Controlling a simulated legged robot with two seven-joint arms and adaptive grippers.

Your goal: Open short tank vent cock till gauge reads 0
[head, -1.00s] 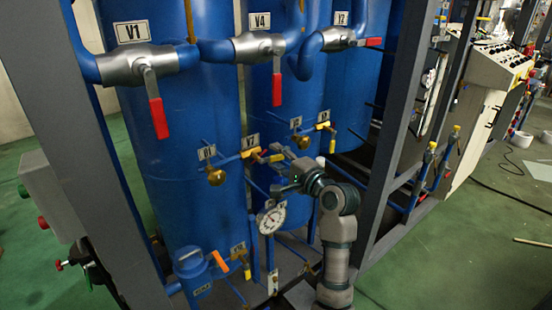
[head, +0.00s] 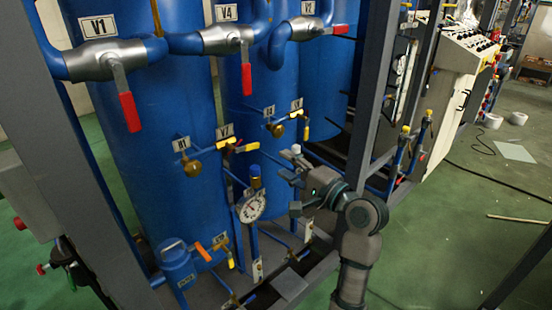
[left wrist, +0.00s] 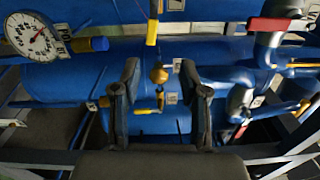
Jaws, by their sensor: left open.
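My left gripper (head: 292,182) is open and empty in front of the blue tanks, right of the round white gauge (head: 252,207). In the left wrist view the open fingers (left wrist: 160,80) frame a brass fitting (left wrist: 158,75) and a yellow handle (left wrist: 150,108) behind them, apart from both. That view shows the gauge (left wrist: 33,36) at upper left; its reading is too small to tell. In the head view a yellow-handled cock (head: 228,145) sits at tag V7, and another yellow handle (head: 306,128) hangs down farther right. I cannot tell which is the short tank's vent cock. My right gripper is not in view.
Grey frame posts (head: 362,110) stand beside the tanks. Red-handled valves V1 (head: 128,110) and V4 (head: 246,78) sit higher up. A blue pot (head: 178,262) and an orange handle (head: 203,251) are low down. Green floor (head: 450,240) is open at right.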

